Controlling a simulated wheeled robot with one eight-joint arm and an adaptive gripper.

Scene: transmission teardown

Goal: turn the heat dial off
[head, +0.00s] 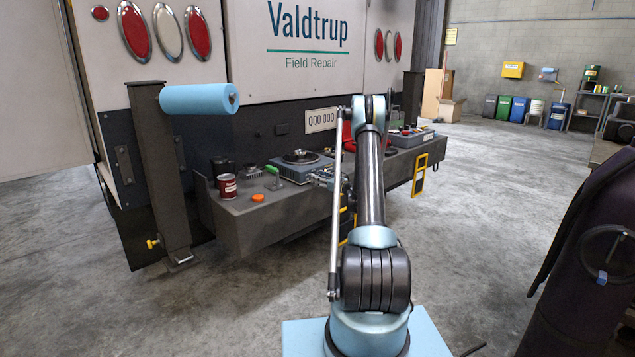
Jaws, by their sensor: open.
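A blue-grey unit with a dark round top (300,160) sits on the truck's rear ledge, left of my arm. It looks like a heating plate, but its heat dial is too small to make out, so its setting cannot be told. My arm stands in the middle of the head view and covers part of the ledge. What seems to be my gripper (323,179) shows small and grey at the ledge's front edge, just right of the unit and partly hidden by my arm. No held object shows in it. I cannot tell whether it touches anything.
The ledge (290,205) also bears a red can (227,186), an orange round piece (257,197) and a green-handled tool (272,171). A grey tray of parts (410,138) lies right of my arm. A post with a blue roller (198,98) stands left. Floor right of the ledge is clear.

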